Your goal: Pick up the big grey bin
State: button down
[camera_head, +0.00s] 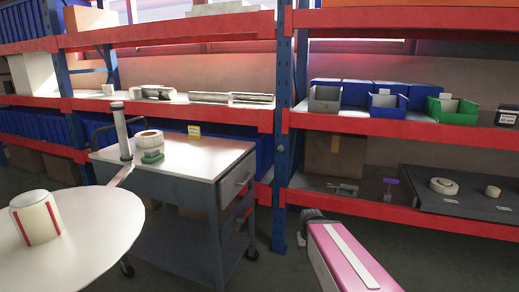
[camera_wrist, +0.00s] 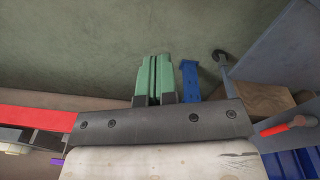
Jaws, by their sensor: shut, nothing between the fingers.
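A grey open-fronted bin (camera_head: 325,98) sits at the left of the right-hand rack's middle shelf, in front of blue bins. A green bin (camera_head: 450,110) is farther right on the same shelf. My gripper (camera_wrist: 154,62) shows in the wrist view as two green fingers pressed together with nothing between them. It is over the floor, apart from any bin. No grey bin can be made out in the wrist view.
The bins' shelf has a red front beam (camera_head: 385,124). A blue rack post (camera_head: 283,130) stands left of the grey bin. A grey cart (camera_head: 185,195) with a tape roll and a round white table (camera_head: 90,235) stand at left. The lower shelf holds a cardboard box (camera_head: 335,157).

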aim_at(322, 99)
jog(key=i+l+u, duration=0.15)
jog(key=l, duration=0.25)
jog(key=i+l+u, duration=0.15)
jog(key=l, duration=0.2)
jog(key=i+l+u, duration=0.15)
jog(key=l, duration=0.3)
